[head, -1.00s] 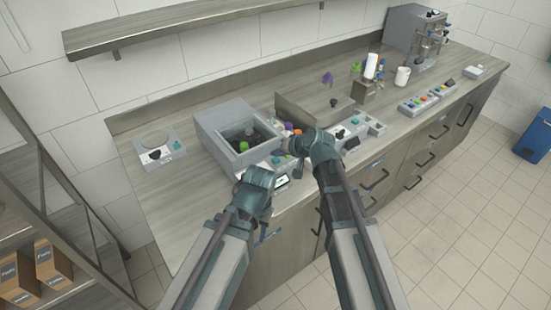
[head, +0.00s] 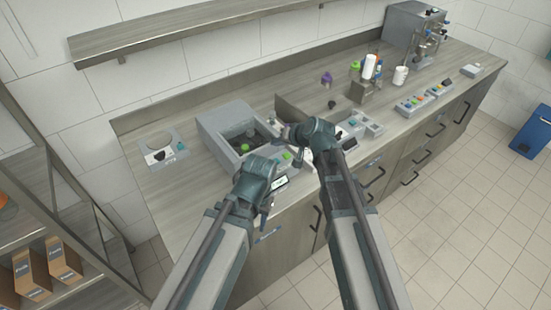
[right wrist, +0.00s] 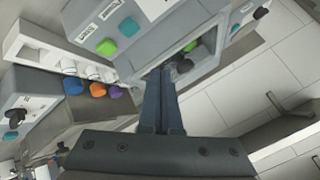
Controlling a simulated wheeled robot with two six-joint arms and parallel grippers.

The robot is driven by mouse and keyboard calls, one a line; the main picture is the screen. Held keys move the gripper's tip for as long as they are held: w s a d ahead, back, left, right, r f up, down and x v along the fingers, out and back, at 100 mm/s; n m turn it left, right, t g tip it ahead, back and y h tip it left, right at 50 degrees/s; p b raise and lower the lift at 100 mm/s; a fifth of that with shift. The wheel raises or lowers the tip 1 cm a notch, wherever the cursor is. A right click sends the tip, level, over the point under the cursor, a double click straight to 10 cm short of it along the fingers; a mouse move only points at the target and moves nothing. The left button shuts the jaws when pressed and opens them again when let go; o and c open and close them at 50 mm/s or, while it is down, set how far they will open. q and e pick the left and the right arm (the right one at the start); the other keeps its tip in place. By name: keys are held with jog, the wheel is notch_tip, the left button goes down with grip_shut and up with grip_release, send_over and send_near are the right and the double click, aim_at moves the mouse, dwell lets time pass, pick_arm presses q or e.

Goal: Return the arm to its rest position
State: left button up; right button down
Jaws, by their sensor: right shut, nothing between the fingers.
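My right gripper (head: 281,137) is at the end of the right arm, by the right rim of the grey open-topped box (head: 212,123). In the right wrist view its two fingers (right wrist: 160,90) lie together with nothing between them, in front of an opening with a green thing (right wrist: 190,46) and dark things in it. My left arm's wrist (head: 255,175) is lower left, in front of the counter; its gripper's fingers are too small and dark to tell open from shut.
The counter carries a grey device (head: 163,153) at left, a brown-grey panel (head: 307,117), white cups (head: 400,75) and a tall machine (head: 405,25) at the back right. A shelf (head: 200,30) hangs above. A rack with boxes (head: 63,258) stands at left.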

jog(key=s+d+f+n+g+h, duration=0.1)
jog(key=s+f+g+h, duration=0.1)
jog(key=s, duration=0.6)
jog(key=s+d+f+n+g+h, duration=0.2)
jog(key=s+h, duration=0.1)
jog(key=s, duration=0.6)
jog(key=s+d+f+n+g+h, duration=0.1)
jog(key=s+d+f+g+h, duration=0.1)
jog(key=s, duration=0.6)
jog(key=shift+s+d+f+g+h, duration=0.25)
jog(key=shift+s+f+g+h, duration=0.1)
jog(key=shift+g, duration=0.25)
